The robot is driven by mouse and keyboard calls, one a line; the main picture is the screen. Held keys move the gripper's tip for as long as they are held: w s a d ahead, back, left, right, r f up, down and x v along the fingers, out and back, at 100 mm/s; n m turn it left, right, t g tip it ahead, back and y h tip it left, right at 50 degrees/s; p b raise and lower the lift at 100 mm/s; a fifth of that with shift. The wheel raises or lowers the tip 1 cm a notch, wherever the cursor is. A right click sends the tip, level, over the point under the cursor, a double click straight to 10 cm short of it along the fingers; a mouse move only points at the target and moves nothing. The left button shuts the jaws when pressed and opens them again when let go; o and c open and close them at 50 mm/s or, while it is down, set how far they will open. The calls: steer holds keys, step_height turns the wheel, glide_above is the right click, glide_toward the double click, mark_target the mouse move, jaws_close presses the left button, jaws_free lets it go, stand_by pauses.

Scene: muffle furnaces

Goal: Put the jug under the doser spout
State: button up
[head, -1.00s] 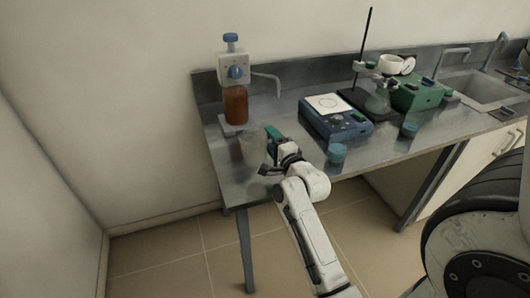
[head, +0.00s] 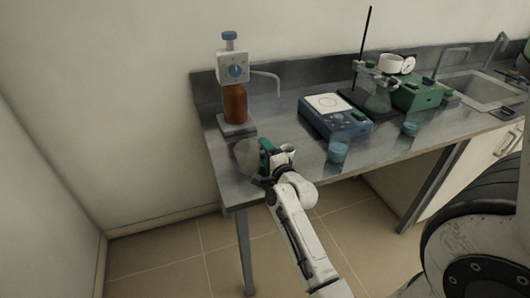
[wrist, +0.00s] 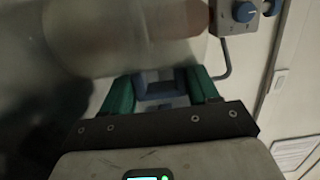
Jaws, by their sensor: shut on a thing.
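The jug (head: 246,157) is a pale, see-through vessel at the front left of the bench, in front of the doser. It fills much of the upper left of the wrist view (wrist: 110,40). My gripper (head: 266,150), with green fingers, is shut on the jug from its right side. In the wrist view the fingers (wrist: 162,92) close around a blue-grey part, seemingly the handle. The doser (head: 235,98) is a brown bottle with a white head and blue knob. Its thin grey spout (head: 269,76) reaches right and bends down. The jug is apart from the spout, nearer the front edge.
A blue device with a white top (head: 331,116) stands right of the spout. Two blue-tinted beakers (head: 338,150) (head: 410,129) stand near the front edge. A stand with a flask (head: 377,101) and a green device (head: 418,95) are behind. The bench below the spout is clear.

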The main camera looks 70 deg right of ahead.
steer(key=o, duration=1.1)
steer(key=shift+f, duration=0.1)
steer(key=shift+c, duration=0.2)
steer(key=shift+r, duration=0.25)
steer(key=v, duration=1.2)
steer(key=shift+f, duration=0.1)
